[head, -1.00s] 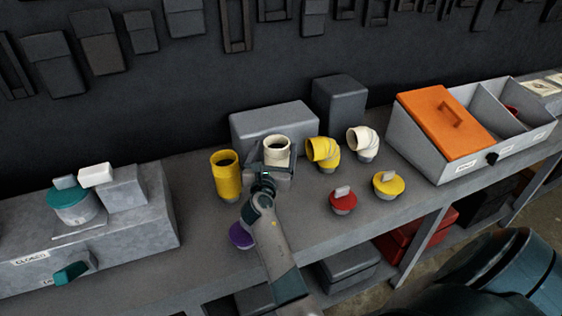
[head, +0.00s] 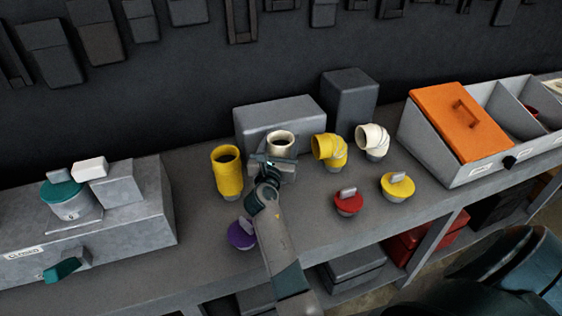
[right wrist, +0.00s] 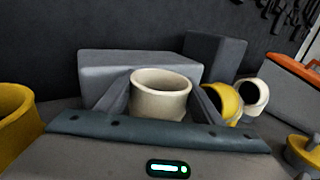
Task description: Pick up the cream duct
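The straight cream duct (head: 281,143) stands upright on the bench in front of a grey block. It also shows in the right wrist view (right wrist: 160,94), open end up. My right gripper (head: 277,164) is at the duct from the front, with one finger on each side of it. The fingers look very close to its walls; whether they press on it I cannot tell. The duct's lower part is hidden by the gripper. A cream elbow (head: 373,141) stands farther right. My left gripper is not in view.
A straight yellow duct (head: 228,175) stands just left and a yellow elbow (head: 329,150) just right. Purple (head: 241,234), red (head: 348,203) and yellow (head: 397,187) capped pieces sit nearer the front. Grey blocks (head: 280,120) stand close behind. An orange-lidded bin (head: 460,122) is at right.

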